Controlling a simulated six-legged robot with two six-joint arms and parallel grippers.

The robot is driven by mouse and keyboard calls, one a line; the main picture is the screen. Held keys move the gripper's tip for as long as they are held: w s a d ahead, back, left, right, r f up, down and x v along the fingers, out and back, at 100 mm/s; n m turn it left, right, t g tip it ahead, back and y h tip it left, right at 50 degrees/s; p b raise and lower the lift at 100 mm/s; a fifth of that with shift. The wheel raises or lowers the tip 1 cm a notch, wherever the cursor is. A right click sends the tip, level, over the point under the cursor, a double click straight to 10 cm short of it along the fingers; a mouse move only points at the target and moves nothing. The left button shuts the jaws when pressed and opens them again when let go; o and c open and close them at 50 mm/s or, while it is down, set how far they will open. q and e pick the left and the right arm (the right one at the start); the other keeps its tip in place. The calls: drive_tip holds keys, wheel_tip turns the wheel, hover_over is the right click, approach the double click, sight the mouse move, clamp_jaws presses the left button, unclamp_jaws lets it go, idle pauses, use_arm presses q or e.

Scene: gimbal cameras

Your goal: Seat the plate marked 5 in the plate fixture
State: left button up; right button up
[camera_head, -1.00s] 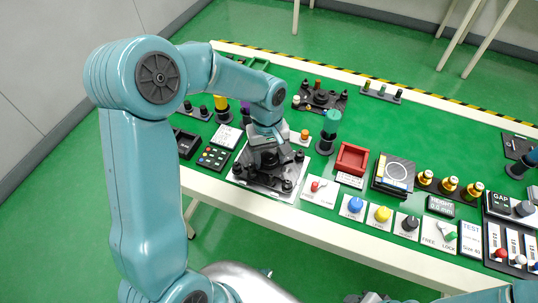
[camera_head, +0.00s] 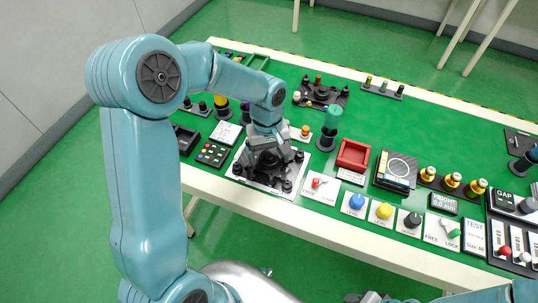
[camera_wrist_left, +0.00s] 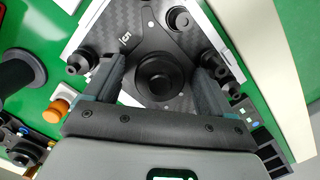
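The dark carbon-patterned plate (camera_wrist_left: 140,38) marked 5 lies over the fixture in the left wrist view, its round black hub (camera_wrist_left: 153,78) near the picture's middle. The plate fixture (camera_head: 240,177) has a pale base and black posts around the plate. My left gripper (camera_wrist_left: 160,85) is open, one finger on each side of the hub with visible gaps. In the head view my left gripper (camera_head: 267,160) is low over the fixture and hides much of the plate. Whether the plate sits fully flat cannot be told. Dark parts at the bottom edge seem to be my right gripper (camera_head: 372,298), mostly cut off.
A red tray (camera_head: 353,155) and a dark green-topped cylinder (camera_head: 330,128) stand right of the fixture. A button box (camera_head: 212,154) is to its left. Switch and knob panels line the front edge. Another dark plate-like part (camera_head: 320,97) lies behind. Green table is free at back right.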

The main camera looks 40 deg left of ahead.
sight(267, 151)
use_arm(q)
wheel_tip(267, 151, up, 16)
drive_tip(key=w+a+p, duration=0.1)
drive_tip(key=shift+w+a+p, duration=0.15)
drive_tip(key=shift+a+p, duration=0.15)
drive_tip(key=shift+r, duration=0.1)
idle(0.4)
